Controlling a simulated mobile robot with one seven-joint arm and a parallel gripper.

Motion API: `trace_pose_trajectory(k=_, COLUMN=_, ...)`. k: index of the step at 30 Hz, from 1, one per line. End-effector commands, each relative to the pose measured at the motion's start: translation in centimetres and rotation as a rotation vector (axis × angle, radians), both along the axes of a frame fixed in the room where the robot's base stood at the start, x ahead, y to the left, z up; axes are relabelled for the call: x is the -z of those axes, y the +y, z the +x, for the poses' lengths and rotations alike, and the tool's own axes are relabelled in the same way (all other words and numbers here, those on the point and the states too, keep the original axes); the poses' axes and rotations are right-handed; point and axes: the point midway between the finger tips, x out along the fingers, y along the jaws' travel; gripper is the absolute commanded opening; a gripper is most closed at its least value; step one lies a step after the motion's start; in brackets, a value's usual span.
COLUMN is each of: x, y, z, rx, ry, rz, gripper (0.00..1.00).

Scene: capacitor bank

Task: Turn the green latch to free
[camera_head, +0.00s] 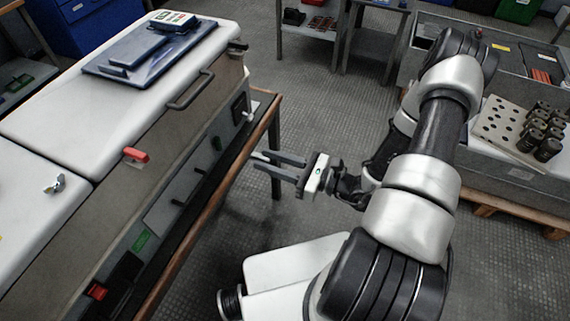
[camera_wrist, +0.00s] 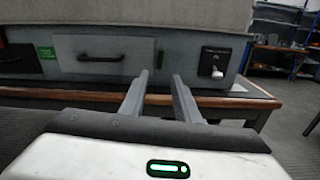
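My gripper (camera_head: 257,161) is open and empty, its two fingers apart and pointing left at the long grey cabinet (camera_head: 120,190). A small dark green part (camera_head: 216,143) sits on the cabinet's front, left of the fingertips and apart from them; it may be the green latch, but its shape and angle are too small to tell. In the wrist view my gripper (camera_wrist: 161,78) points at the cabinet front, between a black handle (camera_wrist: 101,57) and a black panel with a white lever (camera_wrist: 216,72).
A red latch (camera_head: 136,155) and a green label (camera_head: 142,240) are on the cabinet. A blue tray (camera_head: 150,52) lies on top. A wooden-edged bench (camera_head: 273,104) runs under the cabinet. A holed block (camera_head: 508,125) stands on the right bench. Open floor lies behind my gripper.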

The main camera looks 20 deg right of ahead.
Motion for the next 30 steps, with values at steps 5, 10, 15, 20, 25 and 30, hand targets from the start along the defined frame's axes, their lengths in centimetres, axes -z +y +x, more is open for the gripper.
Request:
trace_pose_trajectory(k=5, x=0.0, y=-2.5, z=-1.8, rx=0.003, ry=0.000, rz=0.000, gripper=0.29)
trace_pose_trajectory(k=10, x=0.0, y=-3.5, z=-2.7, rx=0.001, ry=-0.001, rz=0.001, gripper=0.29)
trace_pose_trajectory(k=15, x=0.0, y=-3.6, z=-2.9, rx=-0.001, ry=-0.001, rz=0.001, gripper=0.29)
trace_pose_trajectory(k=20, x=0.0, y=-3.6, z=-2.8, rx=-0.001, ry=-0.001, rz=0.001, gripper=0.29)
trace_pose_trajectory(k=25, x=0.0, y=-3.6, z=-2.8, rx=0.000, ry=-0.001, rz=0.001, gripper=0.29)
trace_pose_trajectory(k=30, x=-0.6, y=-3.3, z=-3.0, rx=-0.042, ry=-0.017, rz=-0.030, gripper=0.29)
